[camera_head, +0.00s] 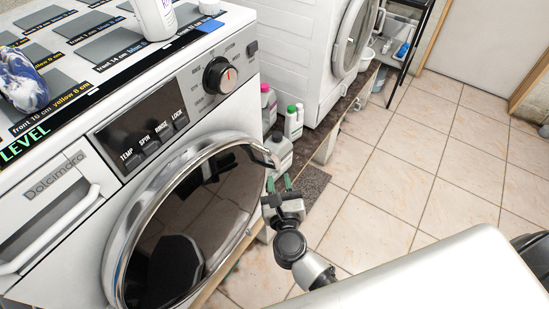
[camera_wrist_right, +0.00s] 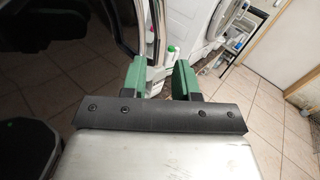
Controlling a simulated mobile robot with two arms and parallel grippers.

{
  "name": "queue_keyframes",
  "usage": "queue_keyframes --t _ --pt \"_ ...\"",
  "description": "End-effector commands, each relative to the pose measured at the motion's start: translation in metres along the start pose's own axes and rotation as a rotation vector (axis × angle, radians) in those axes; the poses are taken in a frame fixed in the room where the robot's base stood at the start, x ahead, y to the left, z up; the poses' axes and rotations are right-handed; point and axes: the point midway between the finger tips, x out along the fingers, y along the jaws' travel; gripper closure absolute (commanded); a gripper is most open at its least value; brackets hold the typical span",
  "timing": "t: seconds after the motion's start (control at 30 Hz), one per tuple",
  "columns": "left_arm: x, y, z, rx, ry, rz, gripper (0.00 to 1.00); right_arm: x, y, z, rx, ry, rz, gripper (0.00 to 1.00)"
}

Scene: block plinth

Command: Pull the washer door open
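The white washer (camera_head: 110,165) fills the left of the head view. Its round door (camera_head: 190,225) has dark glass and a chrome rim, and looks closed against the front. A small chrome handle (camera_head: 263,154) stands out at the door's upper right edge. My right gripper (camera_head: 279,183) is just below and right of this handle, its green fingers parted, with nothing seen held. In the right wrist view the fingers (camera_wrist_right: 160,75) show a clear gap, and the dark door glass (camera_wrist_right: 65,50) lies to their left. Contact with the handle cannot be told. My left gripper is not in view.
Bottles (camera_head: 293,122) stand right of the washer, close behind my right gripper. A second white machine (camera_head: 310,50) stands beyond them. A white bottle (camera_head: 155,18) and a blue-white item (camera_head: 20,80) are on the washer top. Tiled floor (camera_head: 400,180) at right is open.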

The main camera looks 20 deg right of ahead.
Motion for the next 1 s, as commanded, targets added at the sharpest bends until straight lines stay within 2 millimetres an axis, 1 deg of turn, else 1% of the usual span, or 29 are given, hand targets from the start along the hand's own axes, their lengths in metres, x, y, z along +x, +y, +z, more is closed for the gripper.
queue_keyframes --t 0.03,0.1,0.2,0.3,0.4,0.5,0.77,0.97,1.0 --pt "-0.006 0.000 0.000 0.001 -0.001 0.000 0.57 0.012 0.000 0.004 -0.003 -0.003 0.000 0.71" --pt "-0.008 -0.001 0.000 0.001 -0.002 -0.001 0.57 0.026 0.000 0.003 -0.004 -0.003 0.001 0.71" --pt "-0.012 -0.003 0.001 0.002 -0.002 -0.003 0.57 0.043 0.000 0.003 -0.005 -0.002 0.001 0.71" --pt "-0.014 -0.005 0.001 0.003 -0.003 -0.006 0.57 0.057 0.000 0.002 -0.004 -0.002 0.002 0.71" --pt "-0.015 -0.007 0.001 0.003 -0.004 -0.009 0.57 0.065 0.000 0.001 -0.005 -0.001 0.002 0.71" --pt "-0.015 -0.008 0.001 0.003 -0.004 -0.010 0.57 0.069 0.000 0.000 -0.005 0.000 0.002 0.71" --pt "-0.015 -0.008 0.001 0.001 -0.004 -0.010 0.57 0.070 0.000 0.000 -0.004 0.000 0.002 0.71" --pt "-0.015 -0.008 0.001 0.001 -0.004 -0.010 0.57 0.070 0.000 0.000 -0.004 0.000 0.002 1.00" --pt "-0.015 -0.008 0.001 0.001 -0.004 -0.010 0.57 0.070 0.000 0.000 -0.004 0.000 0.002 1.00"
